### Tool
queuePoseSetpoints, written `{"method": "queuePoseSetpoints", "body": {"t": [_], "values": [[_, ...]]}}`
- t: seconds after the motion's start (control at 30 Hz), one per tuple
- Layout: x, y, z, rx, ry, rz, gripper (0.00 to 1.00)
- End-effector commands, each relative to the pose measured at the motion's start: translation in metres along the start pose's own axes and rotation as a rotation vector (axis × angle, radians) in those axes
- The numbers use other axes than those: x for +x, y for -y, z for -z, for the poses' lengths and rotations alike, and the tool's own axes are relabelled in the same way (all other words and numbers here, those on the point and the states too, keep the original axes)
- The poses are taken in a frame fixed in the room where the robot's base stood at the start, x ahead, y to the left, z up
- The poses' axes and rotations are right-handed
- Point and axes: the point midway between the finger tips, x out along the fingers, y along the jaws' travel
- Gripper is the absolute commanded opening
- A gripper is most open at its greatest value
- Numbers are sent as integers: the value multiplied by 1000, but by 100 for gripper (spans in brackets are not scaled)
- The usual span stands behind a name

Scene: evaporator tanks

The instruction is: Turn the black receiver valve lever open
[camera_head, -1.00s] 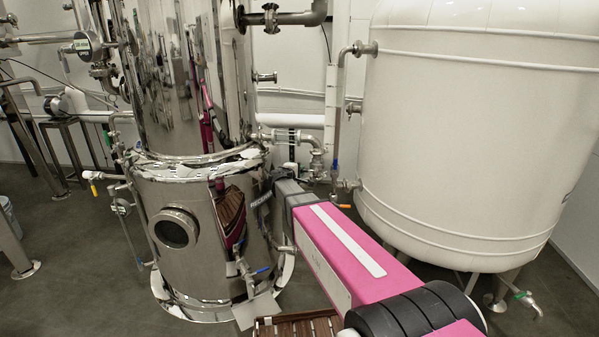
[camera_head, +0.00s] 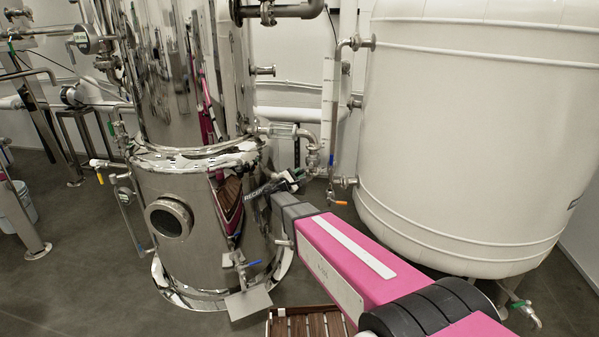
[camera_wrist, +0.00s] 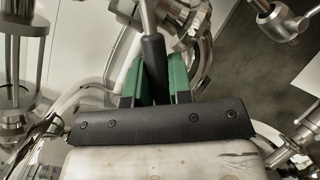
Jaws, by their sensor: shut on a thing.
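In the wrist view, the black lever (camera_wrist: 154,52) is a dark grip on a thin metal rod, running up from between the green fingers of my gripper (camera_wrist: 153,80). The fingers are shut on the black grip, one on each side. The lever's lower end is hidden by the fingers and the black gripper plate. In the head view, my gripper (camera_head: 294,178) is small, beside the polished steel tank (camera_head: 200,235), near pipe fittings. A dark strip with white lettering (camera_head: 262,190) shows next to it. The valve body cannot be made out clearly there.
A large white tank (camera_head: 460,140) stands at the right. A level pipe with an orange handle (camera_head: 339,202) is between the tanks. A slatted wooden step (camera_head: 305,322) is at the bottom.

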Motion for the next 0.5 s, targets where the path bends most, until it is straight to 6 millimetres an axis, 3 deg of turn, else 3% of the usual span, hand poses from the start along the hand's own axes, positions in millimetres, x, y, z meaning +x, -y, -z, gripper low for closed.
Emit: {"method": "queuePoseSetpoints", "body": {"t": [0.5], "values": [[10, 36, -6, -446, 96, -181, 0]]}}
